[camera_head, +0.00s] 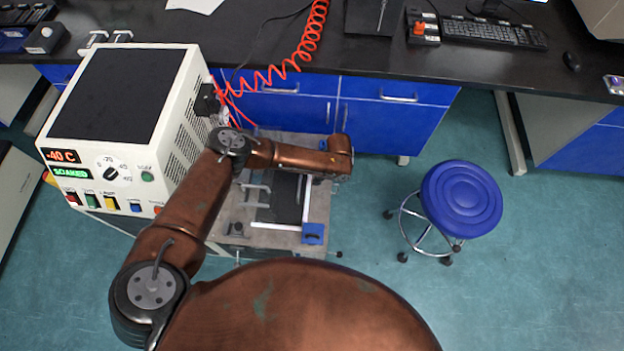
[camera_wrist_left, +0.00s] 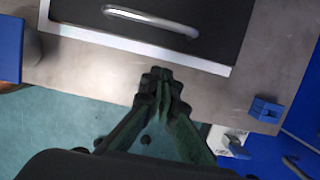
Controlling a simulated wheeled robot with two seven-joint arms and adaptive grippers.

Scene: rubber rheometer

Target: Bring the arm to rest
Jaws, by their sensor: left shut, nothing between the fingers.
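My left arm (camera_head: 190,215) reaches from the lower left over a grey-topped cart (camera_head: 240,220) beside the white machine. Its wrist end (camera_head: 338,157) hangs above the far part of the cart and hides most of the gripper in the head view. In the left wrist view my left gripper (camera_wrist_left: 158,80) has its dark green fingers together, with nothing between them. The fingertips appear near the edge of the cart top, close to a black panel with a silver handle (camera_wrist_left: 150,20) and a white border. My right gripper is not in view.
The white machine (camera_head: 180,110), with a display reading -40 C and SOAKED, stands left of the arm. A dark bench (camera_head: 480,60) with blue drawers runs behind. A blue stool (camera_head: 461,199) stands right on open floor. A red coiled hose (camera_head: 310,35) hangs near the machine.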

